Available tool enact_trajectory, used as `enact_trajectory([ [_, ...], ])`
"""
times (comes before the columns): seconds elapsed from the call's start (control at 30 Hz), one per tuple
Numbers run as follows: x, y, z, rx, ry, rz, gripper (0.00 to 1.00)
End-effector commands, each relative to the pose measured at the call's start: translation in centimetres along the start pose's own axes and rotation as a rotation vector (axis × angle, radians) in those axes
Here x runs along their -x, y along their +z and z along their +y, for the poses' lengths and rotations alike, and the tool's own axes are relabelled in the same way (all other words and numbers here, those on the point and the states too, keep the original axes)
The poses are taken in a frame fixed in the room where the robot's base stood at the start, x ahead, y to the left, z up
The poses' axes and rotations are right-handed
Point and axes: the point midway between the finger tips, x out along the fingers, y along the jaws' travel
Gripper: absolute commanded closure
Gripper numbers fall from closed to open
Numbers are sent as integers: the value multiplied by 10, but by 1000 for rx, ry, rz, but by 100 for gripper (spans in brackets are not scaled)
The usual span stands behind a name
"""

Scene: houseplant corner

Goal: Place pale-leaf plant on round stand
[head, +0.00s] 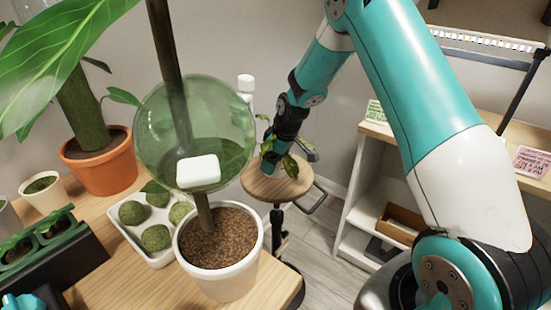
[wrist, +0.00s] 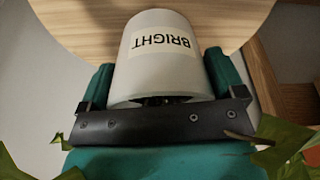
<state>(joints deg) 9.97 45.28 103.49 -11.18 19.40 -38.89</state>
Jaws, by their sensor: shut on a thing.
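The plant in my gripper (head: 282,145) has a light grey pot (wrist: 160,80) with a label reading BRIGHT, upside down in the wrist view. Its green leaves (head: 290,165) show around the gripper in the head view and at the lower corners of the wrist view. My gripper is shut on the pot, a finger on each side (wrist: 163,88). The round stand (head: 258,187) has a wooden top, which also shows behind the pot in the wrist view (wrist: 75,22). The plant is over this top; I cannot tell whether the pot touches it. My gripper hides most of the pot in the head view.
A wooden table (head: 120,270) at left holds a white pot (head: 222,270), a tray of moss balls (head: 155,255) and an orange pot (head: 98,170). A green glass globe (head: 150,120) is in the foreground. A shelf unit (head: 362,200) stands right of the stand.

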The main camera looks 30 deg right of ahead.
Motion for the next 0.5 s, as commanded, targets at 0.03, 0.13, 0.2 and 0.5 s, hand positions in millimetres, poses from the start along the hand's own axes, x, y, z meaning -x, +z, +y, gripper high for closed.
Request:
enact_trajectory([
  [0.03,1,-1,0,0,1,1,46],
  [0.13,1,-1,0,0,1,1,46],
  [0.2,0,0,0,0,1,1,46],
  [0.5,0,0,0,0,0,0,0],
])
